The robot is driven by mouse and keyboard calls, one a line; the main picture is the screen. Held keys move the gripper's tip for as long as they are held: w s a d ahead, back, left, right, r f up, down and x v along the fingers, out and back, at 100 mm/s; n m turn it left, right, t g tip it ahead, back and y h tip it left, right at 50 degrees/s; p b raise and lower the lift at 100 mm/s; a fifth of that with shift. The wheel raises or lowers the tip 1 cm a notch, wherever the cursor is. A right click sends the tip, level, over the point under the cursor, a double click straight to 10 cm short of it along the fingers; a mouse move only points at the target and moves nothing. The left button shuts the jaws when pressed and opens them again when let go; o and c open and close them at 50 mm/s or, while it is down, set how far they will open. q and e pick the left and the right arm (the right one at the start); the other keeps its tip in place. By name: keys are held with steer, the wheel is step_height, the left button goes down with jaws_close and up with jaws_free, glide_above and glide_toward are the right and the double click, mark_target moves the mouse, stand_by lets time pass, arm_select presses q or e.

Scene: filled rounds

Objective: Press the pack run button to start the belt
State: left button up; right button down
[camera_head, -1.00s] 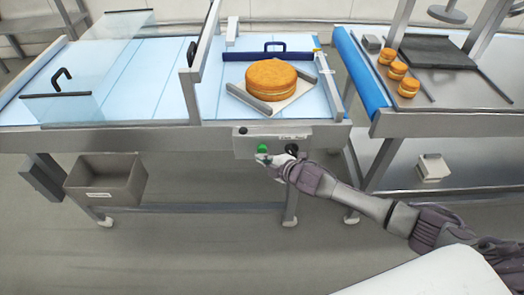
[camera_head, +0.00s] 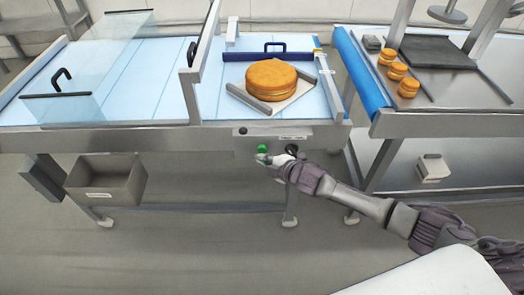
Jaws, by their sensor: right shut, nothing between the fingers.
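The green button (camera_head: 262,148) is on the grey control panel (camera_head: 243,143) at the front edge of the belt table. My right gripper (camera_head: 262,158) is shut and empty, its tips just below the green button and overlapping its lower edge in the picture. I cannot tell whether the tips touch it. A dark knob (camera_head: 292,148) sits to the right on the same panel, partly behind the gripper. A large round filled cake (camera_head: 271,79) lies on white paper on the light blue belt (camera_head: 150,70). My left gripper is not in view.
A blue-edged steel table (camera_head: 440,124) with several small filled rounds (camera_head: 397,70) stands at the right. A grey bin (camera_head: 105,180) hangs under the belt at the left. Clear guards (camera_head: 70,106) stand over the belt's left part. The floor in front is clear.

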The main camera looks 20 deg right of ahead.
steer(key=shift+w, duration=0.1)
steer(key=shift+w+d, duration=0.15)
steer(key=shift+w, duration=0.2)
